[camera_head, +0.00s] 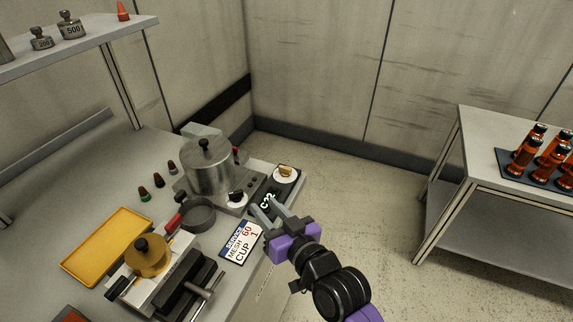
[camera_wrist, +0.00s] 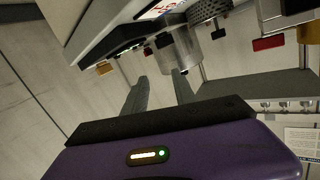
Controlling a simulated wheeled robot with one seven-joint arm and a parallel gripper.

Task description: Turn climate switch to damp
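The tan knob (camera_head: 286,170) sits on a round white dial plate (camera_head: 285,175) at the far right corner of the bench. It looks like the climate switch; its markings are too small to read. Beside it, a dark panel shows a lit display (camera_head: 267,200) reading what looks like C22. In the wrist view a small tan knob (camera_wrist: 104,68) shows at upper left, beyond the left finger. My gripper (camera_head: 269,207) is nearer than the knob in the head view, by the display. In the wrist view its two fingers (camera_wrist: 159,82) are apart with nothing held between them.
A metal pot (camera_head: 209,167) with a black-knobbed lid stands left of the panel. A black knob (camera_head: 236,197) is on its base. A service card (camera_head: 242,243) lies near my gripper. A yellow tray (camera_head: 107,245) is farther left. Open floor (camera_head: 360,190) lies right.

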